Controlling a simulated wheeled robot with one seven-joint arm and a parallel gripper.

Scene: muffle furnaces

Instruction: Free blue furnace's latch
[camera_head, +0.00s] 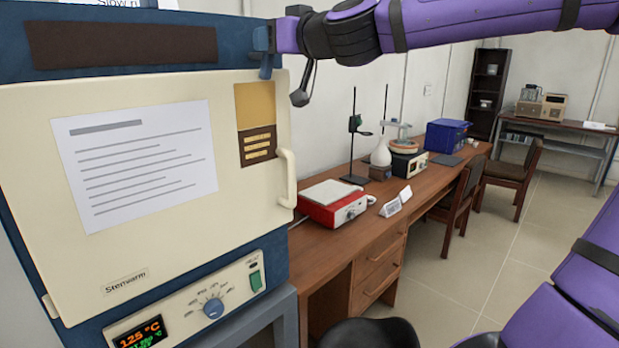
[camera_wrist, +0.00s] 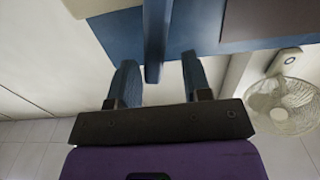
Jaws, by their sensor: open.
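The blue furnace (camera_head: 132,15) fills the left of the head view, its cream door (camera_head: 60,235) appearing shut, with a pale handle (camera_head: 285,180) at the right edge. The blue latch (camera_head: 266,68) is at the door's upper right corner, partly hidden by my gripper (camera_head: 263,40). In the wrist view, the latch (camera_wrist: 155,40) reaches down as a narrow blue bar between the two blue fingers of my gripper (camera_wrist: 158,72). The fingers are open, with visible gaps on both sides of the bar.
A wooden bench (camera_head: 335,245) runs right of the furnace, carrying a red hotplate (camera_head: 335,205), a stand (camera_head: 353,130), a white flask (camera_head: 381,152) and a blue box (camera_head: 446,136). Chairs (camera_head: 460,208) stand beside it. A fan (camera_wrist: 283,103) shows in the wrist view.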

